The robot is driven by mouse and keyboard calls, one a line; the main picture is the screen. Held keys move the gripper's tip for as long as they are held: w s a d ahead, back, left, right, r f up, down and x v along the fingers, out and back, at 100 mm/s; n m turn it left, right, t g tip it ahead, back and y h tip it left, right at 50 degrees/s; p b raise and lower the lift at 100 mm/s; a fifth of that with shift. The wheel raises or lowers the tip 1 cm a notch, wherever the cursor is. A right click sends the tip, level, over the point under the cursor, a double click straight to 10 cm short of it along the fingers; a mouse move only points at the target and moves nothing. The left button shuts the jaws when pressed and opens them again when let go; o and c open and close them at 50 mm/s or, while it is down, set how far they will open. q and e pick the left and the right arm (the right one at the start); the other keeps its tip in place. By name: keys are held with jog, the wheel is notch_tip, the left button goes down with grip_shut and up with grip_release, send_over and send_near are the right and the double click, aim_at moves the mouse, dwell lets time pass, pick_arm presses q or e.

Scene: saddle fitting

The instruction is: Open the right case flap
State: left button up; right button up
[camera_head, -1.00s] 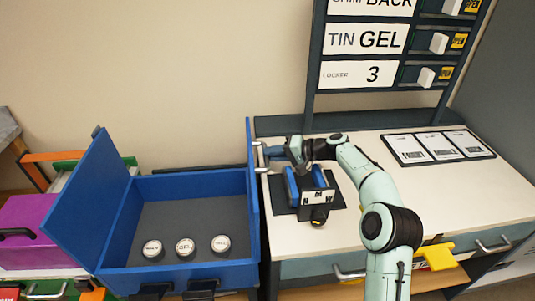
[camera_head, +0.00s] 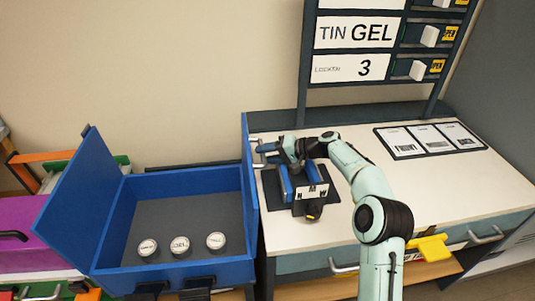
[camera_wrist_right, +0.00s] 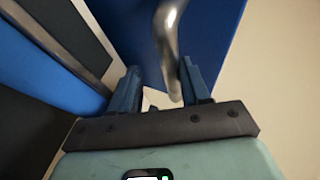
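The blue case (camera_head: 113,262) stands at the left. Its right flap (camera_head: 247,140) is upright along the case's right side, seen almost edge-on. A silver handle (camera_head: 262,152) is on the flap's outer face. My right gripper (camera_head: 275,149) is at this handle, reaching in from the right. In the right wrist view, the silver handle (camera_wrist_right: 168,45) comes down between the two fingers (camera_wrist_right: 160,92) against the blue flap (camera_wrist_right: 215,30). The fingers stand apart, with gaps beside the handle. The case's left flap (camera_head: 75,200) leans outward to the left. My left gripper is out of view.
Three round tins, one a gel tin (camera_head: 180,246), sit in the case. Close right of the flap, a blue fixture (camera_head: 285,184) stands on a dark mat (camera_head: 330,207) on the white table (camera_head: 440,190). A label rack (camera_head: 355,70) rises behind. The table's right part is mostly clear.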

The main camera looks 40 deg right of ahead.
jog(key=shift+d, duration=0.1)
jog(key=p+v, duration=0.1)
jog(key=v, duration=1.2)
jog(key=shift+s, duration=0.15)
jog(key=shift+r, duration=0.1)
jog(key=shift+r, duration=0.1)
